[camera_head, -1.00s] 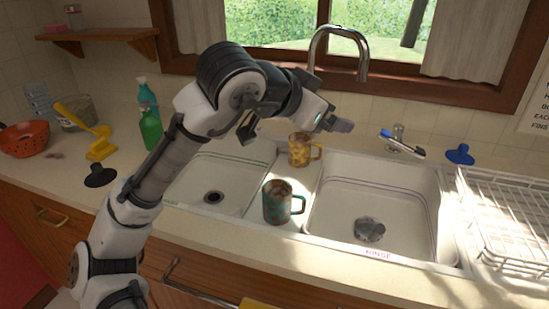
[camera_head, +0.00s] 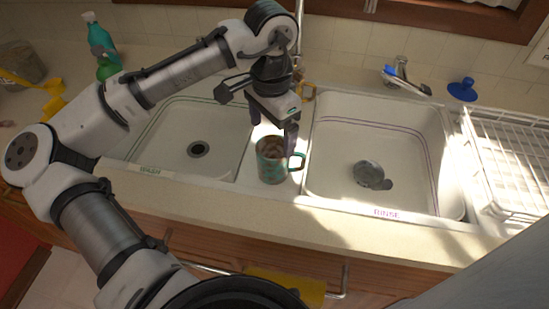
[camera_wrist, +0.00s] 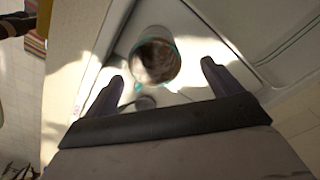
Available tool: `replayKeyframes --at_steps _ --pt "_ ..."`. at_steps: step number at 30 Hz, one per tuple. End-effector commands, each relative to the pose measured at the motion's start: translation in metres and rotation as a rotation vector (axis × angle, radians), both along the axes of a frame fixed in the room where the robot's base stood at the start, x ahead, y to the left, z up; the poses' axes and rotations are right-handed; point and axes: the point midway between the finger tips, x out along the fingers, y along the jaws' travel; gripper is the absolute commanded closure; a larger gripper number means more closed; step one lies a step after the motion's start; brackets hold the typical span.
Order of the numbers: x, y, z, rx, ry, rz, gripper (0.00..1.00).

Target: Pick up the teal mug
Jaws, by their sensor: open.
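The teal mug (camera_head: 270,171) stands upright on the divider between the two sinks, with its handle to the right and something brownish inside. In the wrist view I look down into the teal mug (camera_wrist: 157,60). My gripper (camera_head: 273,132) points down just above and behind the mug. Its fingers are spread apart and empty. In the wrist view the mug lies ahead of and between the fingertips of my gripper (camera_wrist: 162,71), and I see no contact.
A yellow patterned mug (camera_head: 307,92) stands behind, mostly hidden by my gripper. The wash sink (camera_head: 185,160) is at left and the rinse sink (camera_head: 340,170) at right. A faucet (camera_head: 299,30) rises behind. A white dish rack (camera_head: 510,160) is at far right.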

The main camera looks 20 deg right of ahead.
Motion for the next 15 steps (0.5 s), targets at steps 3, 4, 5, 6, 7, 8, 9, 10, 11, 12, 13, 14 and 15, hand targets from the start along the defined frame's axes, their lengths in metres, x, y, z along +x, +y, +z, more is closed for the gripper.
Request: replayKeyframes --at_steps 3,4,5,6,7,8,9,10,11,12,13,14,15 --pt "0.000 0.000 -0.015 0.000 0.001 0.000 0.09" --pt "0.000 0.000 -0.018 -0.001 0.001 0.000 0.09" --pt "0.000 0.000 -0.019 -0.002 0.000 0.000 0.09" --pt "0.000 0.000 -0.021 -0.002 0.000 -0.001 0.09" --pt "-0.001 -0.001 -0.022 -0.002 0.000 -0.001 0.09" --pt "-0.001 -0.001 -0.024 -0.001 0.000 -0.001 0.09" --pt "-0.002 -0.001 -0.027 0.000 0.001 -0.001 0.09" --pt "-0.003 -0.001 -0.031 0.000 0.001 -0.002 0.09" --pt "-0.004 -0.001 -0.034 0.000 0.000 -0.001 0.09" --pt "-0.005 -0.002 -0.040 0.000 0.001 -0.001 0.09" --pt "-0.007 -0.002 -0.044 0.001 0.001 -0.002 0.09" --pt "-0.008 -0.002 -0.049 0.000 0.000 -0.002 0.09" --pt "-0.008 -0.002 -0.055 0.001 0.001 -0.001 0.09"
